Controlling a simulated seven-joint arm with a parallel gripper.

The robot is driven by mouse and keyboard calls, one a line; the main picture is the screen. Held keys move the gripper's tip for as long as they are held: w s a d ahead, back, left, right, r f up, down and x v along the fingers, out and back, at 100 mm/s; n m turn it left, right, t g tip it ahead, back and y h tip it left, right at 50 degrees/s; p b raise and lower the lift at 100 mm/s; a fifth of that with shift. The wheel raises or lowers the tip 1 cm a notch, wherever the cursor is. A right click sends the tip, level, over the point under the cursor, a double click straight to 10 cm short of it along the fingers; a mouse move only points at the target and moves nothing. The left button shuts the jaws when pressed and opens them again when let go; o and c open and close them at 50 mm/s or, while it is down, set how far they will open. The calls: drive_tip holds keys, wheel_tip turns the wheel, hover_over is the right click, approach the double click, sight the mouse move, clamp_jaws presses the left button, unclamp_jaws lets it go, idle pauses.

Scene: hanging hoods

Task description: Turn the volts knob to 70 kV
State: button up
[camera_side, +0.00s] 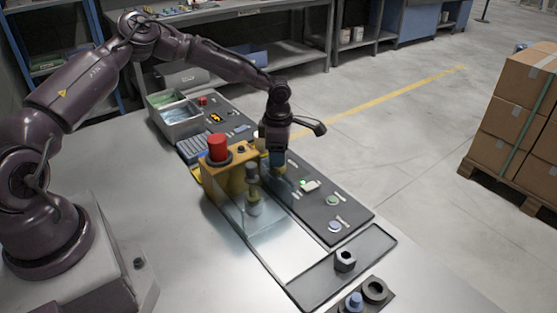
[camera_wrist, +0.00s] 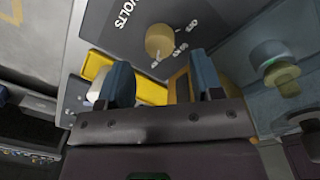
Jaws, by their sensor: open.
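The volts knob (camera_wrist: 160,41) is a round tan-yellow dial on a dark panel (camera_wrist: 118,28) lettered VOLTS, at the upper middle of the wrist view. Small scale marks and numbers ring it, too small and tilted to read, so its setting cannot be told. My gripper (camera_wrist: 160,76) is open, its two blue-grey fingers apart and the knob showing beyond the gap between them. No contact shows. In the side view my gripper (camera_side: 277,168) points down behind the yellow housing; the knob cannot be made out there.
A yellow housing (camera_side: 212,180) with a red button (camera_side: 218,148) stands close beside my gripper. A clear hood (camera_side: 232,215) is in front. A dark panel (camera_side: 318,205) with small parts lies right. A tray (camera_side: 322,285) holds a hex nut (camera_side: 345,260).

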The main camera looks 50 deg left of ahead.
wheel_tip(320, 180, up, 9)
drive_tip(key=shift+s+d+r, duration=0.15)
drive_tip(key=shift+d, duration=0.05)
idle(0.3)
